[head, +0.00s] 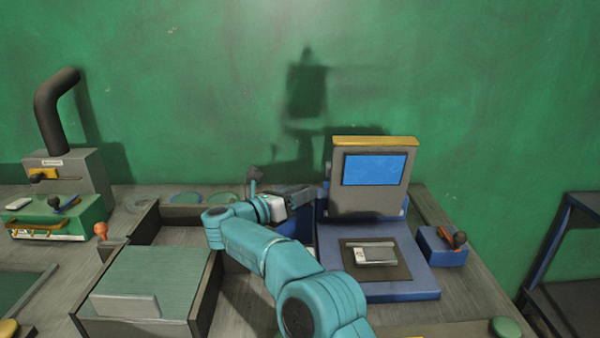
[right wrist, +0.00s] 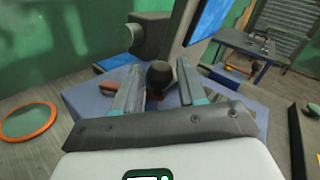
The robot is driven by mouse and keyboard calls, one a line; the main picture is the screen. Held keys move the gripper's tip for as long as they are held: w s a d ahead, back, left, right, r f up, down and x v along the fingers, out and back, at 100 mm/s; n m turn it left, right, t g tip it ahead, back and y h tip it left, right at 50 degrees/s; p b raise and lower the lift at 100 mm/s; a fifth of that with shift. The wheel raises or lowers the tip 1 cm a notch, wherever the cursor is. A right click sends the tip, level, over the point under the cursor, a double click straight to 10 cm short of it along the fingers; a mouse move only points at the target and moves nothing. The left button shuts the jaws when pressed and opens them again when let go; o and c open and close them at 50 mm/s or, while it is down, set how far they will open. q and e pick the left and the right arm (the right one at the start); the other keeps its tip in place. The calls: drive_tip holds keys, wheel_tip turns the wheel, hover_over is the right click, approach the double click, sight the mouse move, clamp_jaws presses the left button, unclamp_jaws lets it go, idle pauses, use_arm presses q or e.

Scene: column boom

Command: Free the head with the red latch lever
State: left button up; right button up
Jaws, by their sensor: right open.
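My right gripper (head: 304,192) is open at the left side of the blue-based machine (head: 415,288), which has an upright grey panel. In the right wrist view its fingers (right wrist: 158,78) stand either side of a dark round knob (right wrist: 160,73); whether they touch it is unclear. A reddish piece (right wrist: 111,86) shows by the left finger, partly hidden. I cannot tell whether it belongs to the knob's lever. In the head view my right arm and gripper hide this spot. Another orange-red lever (head: 447,234) with a dark knob is on a small blue box at right. My left gripper is not in view.
The panel carries a blue screen (head: 374,169). A dark open bin (head: 207,285) stands left of my arm. A green unit (head: 62,218) and a grey box with a bent black pipe (head: 58,105) stand farther left. A dark rack (head: 570,235) is at far right.

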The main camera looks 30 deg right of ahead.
wheel_tip(320, 180, up, 20)
drive_tip(key=p, duration=1)
drive_tip(key=shift+f, duration=0.15)
